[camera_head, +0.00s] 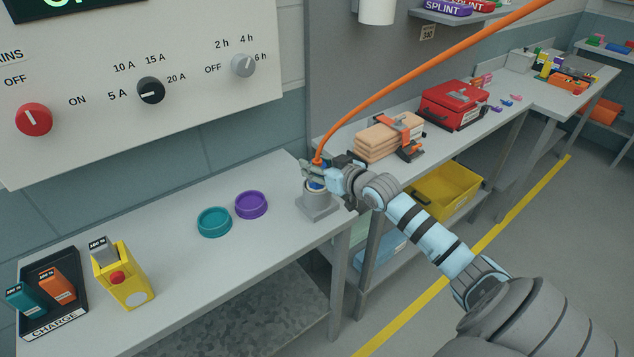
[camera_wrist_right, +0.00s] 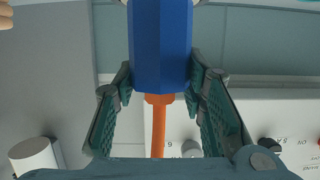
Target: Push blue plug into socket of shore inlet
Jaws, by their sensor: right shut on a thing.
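The blue plug (camera_wrist_right: 160,45) fills the top middle of the right wrist view, with an orange cable (camera_wrist_right: 158,125) coming out of its end. My right gripper (camera_wrist_right: 161,85) is shut on the plug, with one finger on each side. In the head view my right gripper (camera_head: 318,174) is at the shore inlet (camera_head: 318,206), a grey block with a round socket on the table. The plug shows there only as a small blue patch at the socket's top. How deep it sits is hidden by the fingers. My left gripper is in neither view.
A teal ring (camera_head: 214,222) and a purple ring (camera_head: 251,205) lie on the table (camera_head: 180,265) left of the inlet. A charging tray (camera_head: 50,330) and a yellow device (camera_head: 124,280) stand at the front left. The orange cable arches up to the right.

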